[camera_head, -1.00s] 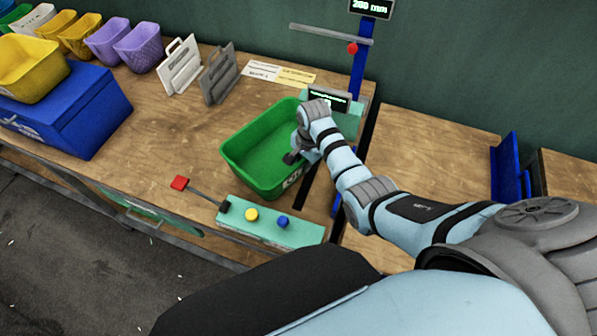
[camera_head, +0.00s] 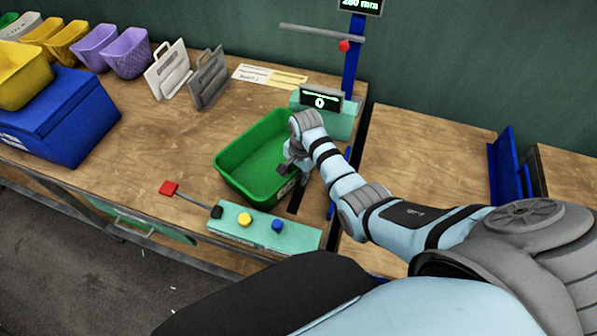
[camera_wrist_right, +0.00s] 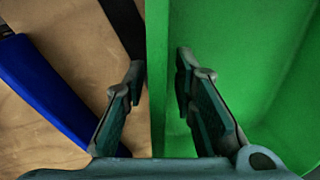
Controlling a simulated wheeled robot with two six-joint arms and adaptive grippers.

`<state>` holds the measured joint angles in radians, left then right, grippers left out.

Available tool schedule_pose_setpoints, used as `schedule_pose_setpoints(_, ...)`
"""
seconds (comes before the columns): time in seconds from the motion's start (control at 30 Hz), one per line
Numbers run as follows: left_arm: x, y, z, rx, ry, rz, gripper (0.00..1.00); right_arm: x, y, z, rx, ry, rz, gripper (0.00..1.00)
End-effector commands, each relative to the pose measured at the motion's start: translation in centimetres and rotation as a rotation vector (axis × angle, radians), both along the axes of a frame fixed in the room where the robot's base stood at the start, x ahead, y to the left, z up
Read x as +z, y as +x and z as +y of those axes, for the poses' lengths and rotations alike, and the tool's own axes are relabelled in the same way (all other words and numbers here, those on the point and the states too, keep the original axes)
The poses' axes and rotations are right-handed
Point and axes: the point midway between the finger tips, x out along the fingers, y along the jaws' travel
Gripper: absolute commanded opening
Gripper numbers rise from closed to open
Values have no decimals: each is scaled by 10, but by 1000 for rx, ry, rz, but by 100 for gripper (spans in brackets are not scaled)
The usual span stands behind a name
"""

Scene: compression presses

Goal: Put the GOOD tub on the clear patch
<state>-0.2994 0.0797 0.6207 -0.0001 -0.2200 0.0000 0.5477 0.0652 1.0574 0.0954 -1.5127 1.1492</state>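A green tub (camera_head: 240,152) stands upright on the wooden bench beside the press, in the head view. Its label is mostly hidden by my right gripper, so I cannot read it. My right gripper (camera_head: 292,168) is at the tub's right wall. In the right wrist view, the fingers (camera_wrist_right: 160,85) are parted on either side of the green wall (camera_wrist_right: 157,60), one inside and one outside. A gap shows between the inner finger and the wall. My left gripper is not in view. I cannot single out a marked clear patch.
A teal panel (camera_head: 295,237) with yellow and blue buttons and a red-ended lever (camera_head: 169,188) lies in front of the tub. Behind are a display (camera_head: 320,100) and blue post (camera_head: 352,65). A blue box (camera_head: 60,115) stands left. The right bench (camera_head: 425,150) has bare wood.

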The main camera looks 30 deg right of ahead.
Motion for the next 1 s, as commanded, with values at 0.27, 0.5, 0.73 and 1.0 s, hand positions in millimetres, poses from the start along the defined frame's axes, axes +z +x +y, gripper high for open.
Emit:
schedule_pose_setpoints(0.27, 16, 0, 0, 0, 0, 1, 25, 44, -2, -1, 0, 0, -5, 25)
schedule_pose_setpoints(0.5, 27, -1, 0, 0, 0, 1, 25, 102, -8, -4, 0, 0, -4, 25)
schedule_pose_setpoints(0.73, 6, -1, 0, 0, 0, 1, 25, 121, -3, -4, 0, -5, 14, 27)
schedule_pose_setpoints(1.0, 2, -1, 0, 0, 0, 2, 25, 77, -1, -2, -1, -6, 27, 27)
